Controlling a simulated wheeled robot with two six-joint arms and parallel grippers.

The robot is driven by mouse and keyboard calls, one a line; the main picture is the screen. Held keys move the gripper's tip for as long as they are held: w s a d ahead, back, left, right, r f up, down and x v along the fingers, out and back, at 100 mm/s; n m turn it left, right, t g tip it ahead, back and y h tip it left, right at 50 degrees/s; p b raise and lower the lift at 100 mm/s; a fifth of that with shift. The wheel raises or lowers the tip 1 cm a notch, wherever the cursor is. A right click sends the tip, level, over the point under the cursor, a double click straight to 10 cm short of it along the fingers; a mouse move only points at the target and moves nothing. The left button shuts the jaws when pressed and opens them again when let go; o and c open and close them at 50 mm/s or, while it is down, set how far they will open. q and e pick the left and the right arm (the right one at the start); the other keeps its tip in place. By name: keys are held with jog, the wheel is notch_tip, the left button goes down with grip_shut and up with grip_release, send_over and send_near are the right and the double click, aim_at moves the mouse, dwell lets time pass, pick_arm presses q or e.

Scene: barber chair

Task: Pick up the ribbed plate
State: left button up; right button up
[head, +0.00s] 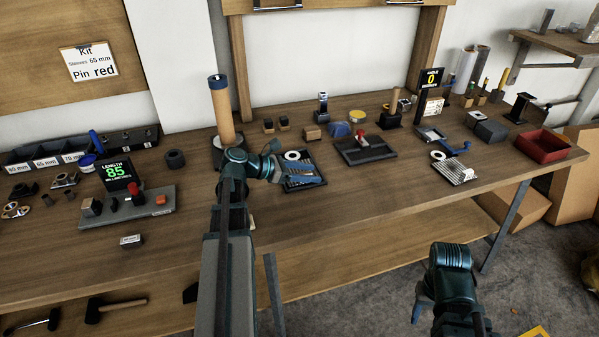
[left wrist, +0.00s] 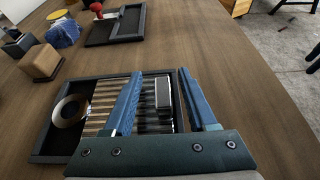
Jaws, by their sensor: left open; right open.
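A striped, ribbed metal surface (left wrist: 103,95) lies in a dark shallow tray (left wrist: 50,135) in the left wrist view, with a pale ring (left wrist: 69,110) at its left and a small grey block (left wrist: 163,94) on its right part. In the head view this tray (head: 287,184) is partly hidden by my left gripper (head: 306,172). My left gripper's open blue fingers (left wrist: 160,76) also show in the left wrist view, over the tray, one on each side of the block. Contact cannot be told. Another ribbed metal plate (head: 458,173) lies farther right. My right gripper (head: 421,304) is low, off the bench.
A second dark tray (head: 372,155) with a red-knobbed tool lies right of the first. A wooden block (head: 311,132) and a tall wooden post (head: 222,115) stand behind. A length gauge (head: 118,180) is at left, a red bin (head: 542,147) at far right. The bench front is mostly clear.

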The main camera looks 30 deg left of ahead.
aim_at(320, 174)
pick_arm(q)
jog(key=b+x, duration=0.1)
jog(key=x, duration=0.2)
jog(key=shift+w+d+f, duration=0.1)
jog(key=shift+w+d, duration=0.15)
jog(key=shift+d, duration=0.1)
grip_shut()
dwell(1.0)
